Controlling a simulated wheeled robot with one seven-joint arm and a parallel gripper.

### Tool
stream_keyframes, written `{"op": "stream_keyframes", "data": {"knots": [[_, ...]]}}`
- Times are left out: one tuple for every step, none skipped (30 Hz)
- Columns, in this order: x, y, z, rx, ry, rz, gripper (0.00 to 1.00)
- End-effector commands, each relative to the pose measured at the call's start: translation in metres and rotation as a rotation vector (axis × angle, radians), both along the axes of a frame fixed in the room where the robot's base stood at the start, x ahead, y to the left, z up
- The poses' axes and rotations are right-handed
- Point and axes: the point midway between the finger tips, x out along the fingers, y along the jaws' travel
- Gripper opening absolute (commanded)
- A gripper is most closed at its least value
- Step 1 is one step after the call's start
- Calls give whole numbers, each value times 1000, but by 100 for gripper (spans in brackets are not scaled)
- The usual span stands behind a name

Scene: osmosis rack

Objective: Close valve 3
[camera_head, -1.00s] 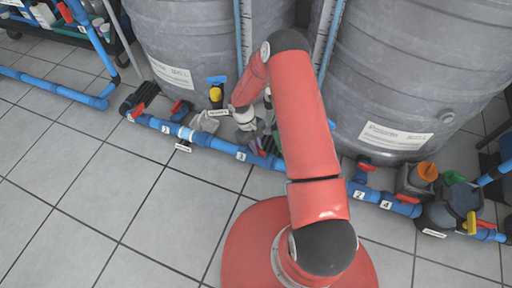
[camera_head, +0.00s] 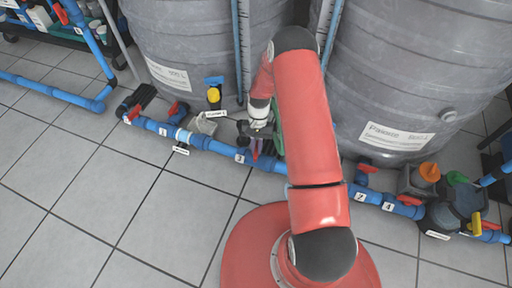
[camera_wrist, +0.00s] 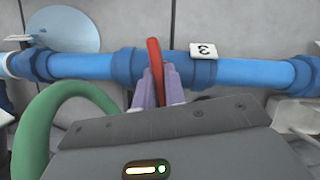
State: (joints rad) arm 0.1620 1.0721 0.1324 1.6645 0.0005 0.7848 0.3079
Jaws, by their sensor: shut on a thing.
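Valve 3 is a blue fitting on the blue pipe, with a white "3" label (camera_wrist: 203,50) beside it. The label also shows in the head view (camera_head: 240,158). The valve's red handle (camera_wrist: 154,66) stands out between the two purple fingertips of my gripper (camera_wrist: 160,86) in the wrist view. My gripper is shut on the handle. In the head view my gripper (camera_head: 256,146) is at the pipe just right of the "3" label, and the handle is mostly hidden there by the fingers.
The blue pipe (camera_head: 212,146) runs along the floor before two grey tanks (camera_head: 185,50). Other red handles (camera_head: 179,108) sit along it. A green hose (camera_wrist: 40,120) curves close beside my gripper. The tiled floor (camera_head: 95,190) at left is clear.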

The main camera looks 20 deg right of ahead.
Motion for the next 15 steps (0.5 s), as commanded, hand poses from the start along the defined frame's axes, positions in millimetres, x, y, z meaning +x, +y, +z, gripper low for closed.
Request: {"op": "stream_keyframes", "data": {"knots": [[0,-1,0,0,-2,-36,0],[0,-1,0,0,-2,-56,0],[0,-1,0,0,-1,-82,0],[0,-1,0,0,-1,-101,0],[0,-1,0,0,0,-118,0],[0,-1,0,0,0,-141,0],[0,-1,1,1,0,-155,0],[0,-1,1,0,-1,-168,0],[0,-1,1,1,-1,-186,0],[0,-1,1,0,-1,-197,0],[0,-1,1,0,-1,-208,0],[0,-1,1,-1,-2,-219,0],[0,-1,1,-1,-2,-226,0],[0,-1,1,0,-1,-234,0],[0,-1,1,0,-1,-242,0]]}}
